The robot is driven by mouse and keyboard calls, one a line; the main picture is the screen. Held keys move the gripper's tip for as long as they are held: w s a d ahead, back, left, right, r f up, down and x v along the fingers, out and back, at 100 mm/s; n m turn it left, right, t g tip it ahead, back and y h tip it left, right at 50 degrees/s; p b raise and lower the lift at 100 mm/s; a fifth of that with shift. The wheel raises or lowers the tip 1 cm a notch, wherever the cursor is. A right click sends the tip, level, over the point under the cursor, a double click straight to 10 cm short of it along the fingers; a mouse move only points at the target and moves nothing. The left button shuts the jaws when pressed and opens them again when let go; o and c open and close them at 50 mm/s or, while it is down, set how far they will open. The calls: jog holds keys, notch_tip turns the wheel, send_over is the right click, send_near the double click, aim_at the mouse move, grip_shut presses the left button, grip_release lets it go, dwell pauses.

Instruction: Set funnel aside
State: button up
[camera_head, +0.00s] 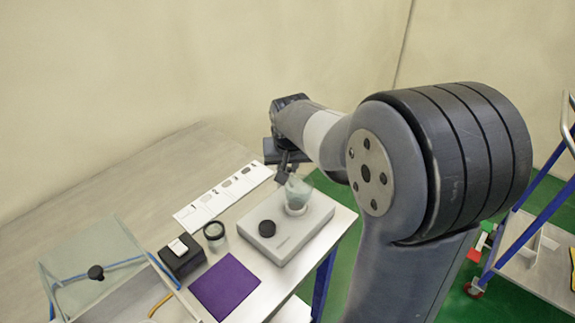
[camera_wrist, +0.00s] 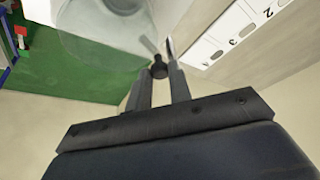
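The clear funnel (camera_head: 299,187) sits over a pale cup on the light grey device at the table's right. I cannot tell whether it rests in the cup or is just above it. In the wrist view the funnel (camera_wrist: 95,30) fills the upper left. My gripper (camera_head: 284,170) is at the funnel's rear-left edge. In the wrist view my gripper (camera_wrist: 159,62) has its two fingers on either side of a small black knob (camera_wrist: 158,71) beside the funnel. Whether they press on it is not clear.
The grey device (camera_head: 316,222) bears a black knob (camera_head: 267,228). A numbered white sheet (camera_head: 205,202) lies behind. Bare table lies beyond it.

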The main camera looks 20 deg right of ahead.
grip_shut()
jog(key=shift+d, duration=0.1)
jog(key=n, duration=0.1)
jog(key=d+n+y, duration=0.1)
jog(key=n, duration=0.1)
jog(key=shift+w+d, duration=0.25)
jog(key=shift+d, duration=0.05)
jog(key=n, duration=0.2)
jog(key=w+d+n+y, duration=0.1)
jog(key=shift+d+n+y+b, duration=0.25)
jog(key=shift+n+y+b, duration=0.05)
jog(key=shift+n+b, duration=0.1)
jog(key=shift+w+d+n+g+y, duration=0.35)
jog(key=shift+w+n, duration=0.15)
jog(key=shift+n, duration=0.65)
jog(key=shift+w+d+n+g+y, duration=0.25)
jog(key=shift+w+n, duration=0.2)
jog(key=shift+n, duration=0.65)
jog(key=shift+w+d+n+g+y, duration=0.25)
jog(key=shift+w+n+g+y, duration=0.2)
jog(key=shift+n, duration=0.7)
jog(key=shift+w, duration=0.1)
